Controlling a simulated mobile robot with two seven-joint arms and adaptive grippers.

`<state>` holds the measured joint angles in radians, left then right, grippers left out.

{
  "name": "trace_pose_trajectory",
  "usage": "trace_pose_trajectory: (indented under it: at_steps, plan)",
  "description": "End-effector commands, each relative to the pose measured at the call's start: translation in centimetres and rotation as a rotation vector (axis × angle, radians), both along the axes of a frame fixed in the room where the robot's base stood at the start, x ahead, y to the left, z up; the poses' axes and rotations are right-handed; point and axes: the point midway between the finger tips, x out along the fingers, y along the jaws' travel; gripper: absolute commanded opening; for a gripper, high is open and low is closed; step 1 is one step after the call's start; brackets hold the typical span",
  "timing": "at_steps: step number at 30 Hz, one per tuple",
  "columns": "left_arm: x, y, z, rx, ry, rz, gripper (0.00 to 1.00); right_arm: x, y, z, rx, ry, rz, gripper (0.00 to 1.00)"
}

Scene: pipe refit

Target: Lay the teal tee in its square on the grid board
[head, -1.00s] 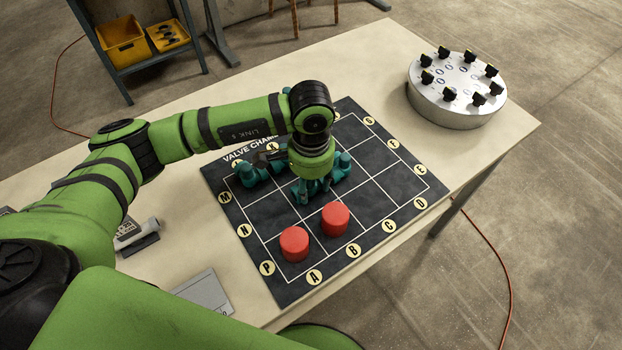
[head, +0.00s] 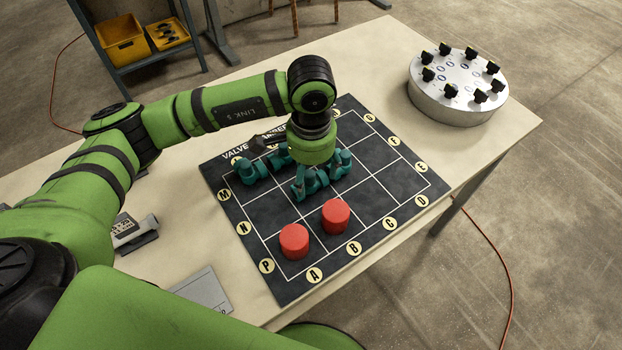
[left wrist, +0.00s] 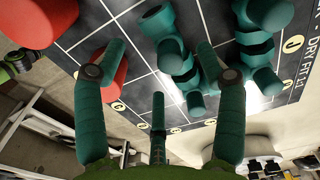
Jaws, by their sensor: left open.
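The teal tee (head: 316,180) lies on the dark grid board (head: 384,202), in a square near the middle, behind the red caps. It also shows in the left wrist view (left wrist: 172,52), between and beyond my fingertips. My left gripper (head: 318,172) points down just above it; its teal fingers are spread (left wrist: 161,52) and seem clear of the tee. Part of the tee is hidden by the gripper in the head view. My right gripper is out of view.
Two red caps (head: 294,241) (head: 336,216) stand in front squares of the board. A round grey stand with black knobs (head: 458,90) is at the table's back right. A grey plate (head: 203,291) lies at the front left. The board's right squares are free.

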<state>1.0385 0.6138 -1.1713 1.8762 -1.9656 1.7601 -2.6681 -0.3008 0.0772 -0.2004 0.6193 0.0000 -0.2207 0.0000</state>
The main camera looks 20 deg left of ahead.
Motion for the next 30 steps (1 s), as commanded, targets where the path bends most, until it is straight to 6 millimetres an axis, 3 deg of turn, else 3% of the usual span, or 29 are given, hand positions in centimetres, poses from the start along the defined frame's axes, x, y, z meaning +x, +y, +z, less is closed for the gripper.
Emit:
trace_pose_trajectory:
  at_steps: [6,12,18,30]
  plan:
    - [0.1,0.0,4.8,-0.001,-0.007,0.000,0.71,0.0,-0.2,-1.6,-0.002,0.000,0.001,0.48]
    - [0.1,0.0,7.8,-0.001,-0.003,0.001,0.71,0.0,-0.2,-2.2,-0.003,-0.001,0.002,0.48]
    - [0.0,0.0,8.8,0.000,0.000,0.001,0.71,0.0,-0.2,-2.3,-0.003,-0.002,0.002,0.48]
    - [0.0,0.0,8.8,0.000,0.000,0.001,0.71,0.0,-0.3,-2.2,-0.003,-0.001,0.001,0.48]
